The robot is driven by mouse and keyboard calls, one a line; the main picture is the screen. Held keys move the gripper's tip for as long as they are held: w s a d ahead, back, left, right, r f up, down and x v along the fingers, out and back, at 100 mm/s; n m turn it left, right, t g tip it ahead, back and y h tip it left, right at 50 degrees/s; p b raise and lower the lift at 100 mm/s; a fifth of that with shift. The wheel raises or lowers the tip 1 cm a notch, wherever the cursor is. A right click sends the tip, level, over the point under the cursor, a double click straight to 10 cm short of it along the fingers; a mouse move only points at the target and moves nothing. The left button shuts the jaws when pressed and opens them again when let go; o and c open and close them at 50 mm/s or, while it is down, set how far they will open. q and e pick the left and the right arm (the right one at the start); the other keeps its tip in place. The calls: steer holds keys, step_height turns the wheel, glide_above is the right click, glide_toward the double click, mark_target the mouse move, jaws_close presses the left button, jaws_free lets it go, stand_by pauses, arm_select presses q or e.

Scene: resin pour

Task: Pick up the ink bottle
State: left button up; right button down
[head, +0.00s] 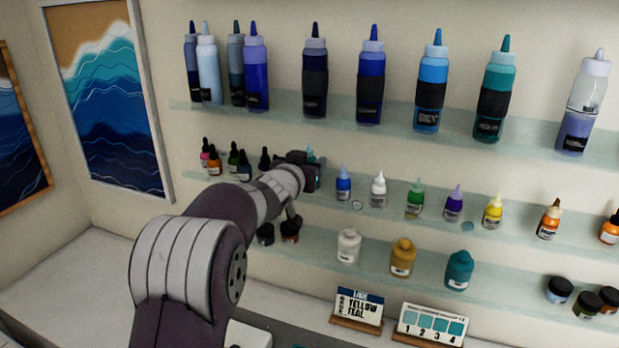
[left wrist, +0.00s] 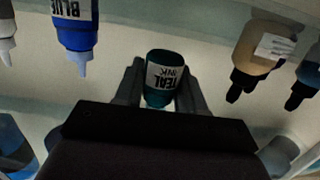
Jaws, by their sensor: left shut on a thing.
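The teal ink bottle (left wrist: 166,72) is between the two fingers of my left gripper (left wrist: 162,88) in the left wrist view. Its label reads "TEAL INK", upside down in that picture. The fingers are shut on its sides. In the head view my left gripper (head: 312,174) is at the middle glass shelf, left of the blue bottle. Only a bit of the teal bottle (head: 310,152) shows there, behind the gripper. I cannot tell whether its base touches the shelf. My right gripper is not in view.
On the middle shelf (head: 330,199) a blue bottle (head: 343,186) stands just right of my gripper, and small dropper bottles (head: 233,160) stand to the left. Large squeeze bottles (head: 370,80) line the shelf above. Bottles and jars stand on the lower shelf (head: 325,258).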

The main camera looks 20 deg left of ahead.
mark_target(308, 150)
arm_select(q)
step_height(308, 150, up, 3)
steer(key=shift+r, duration=0.2)
steer(key=s+d+b, duration=0.1)
steer(key=s+b, duration=0.1)
steer(key=s, duration=1.7)
steer(key=shift+s+f, duration=0.2)
steer(key=shift+s, duration=0.1)
steer(key=o, duration=0.5)
steer(key=shift+c, duration=0.2)
steer(key=c, duration=0.4)
